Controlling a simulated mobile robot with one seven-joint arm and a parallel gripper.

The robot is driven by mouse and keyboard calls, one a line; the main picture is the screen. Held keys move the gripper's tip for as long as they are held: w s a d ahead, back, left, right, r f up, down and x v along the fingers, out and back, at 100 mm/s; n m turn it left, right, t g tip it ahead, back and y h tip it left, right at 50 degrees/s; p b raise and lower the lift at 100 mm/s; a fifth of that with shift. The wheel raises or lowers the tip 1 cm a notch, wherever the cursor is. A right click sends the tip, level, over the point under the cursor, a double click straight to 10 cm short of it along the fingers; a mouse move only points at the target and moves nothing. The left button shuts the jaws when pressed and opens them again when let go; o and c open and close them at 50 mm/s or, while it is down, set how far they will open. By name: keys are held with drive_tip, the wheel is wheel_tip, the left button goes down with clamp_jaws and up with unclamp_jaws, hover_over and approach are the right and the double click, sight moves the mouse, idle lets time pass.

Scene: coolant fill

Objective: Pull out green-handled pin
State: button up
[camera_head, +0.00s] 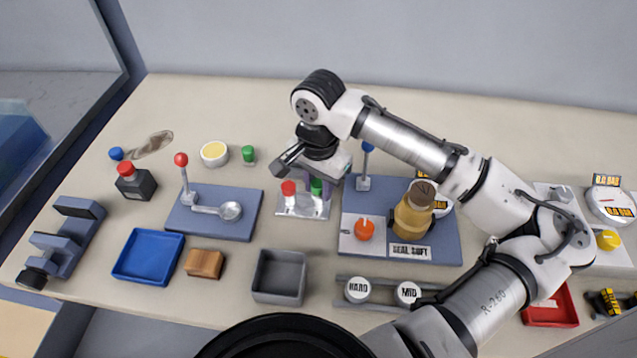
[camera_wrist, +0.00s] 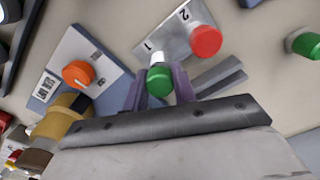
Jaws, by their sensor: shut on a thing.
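The green-handled pin (camera_head: 316,187) stands on a small silver plate (camera_head: 300,210), beside a red-handled pin (camera_head: 288,188). In the wrist view the green handle (camera_wrist: 159,81) is between the purple fingers of my gripper (camera_wrist: 160,88), which is shut on it. The red handle (camera_wrist: 206,41) is to its right, outside the fingers. The plate (camera_wrist: 178,32) shows a "1" by the green pin and a "2" by the red one. In the head view my gripper (camera_head: 317,190) comes down over the green pin and partly hides it. Whether the pin is still seated is hard to tell.
A blue board (camera_head: 400,250) with an orange knob (camera_head: 364,230) and an amber bottle (camera_head: 413,212) is right of the plate. A lever board (camera_head: 240,228) is left. A grey bin (camera_head: 279,290) stands in front. Another green-topped item (camera_head: 248,154) sits behind left.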

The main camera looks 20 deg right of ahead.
sight(319, 183)
drive_tip(key=shift+r+p, duration=2.05)
drive_tip(key=shift+r, duration=0.4)
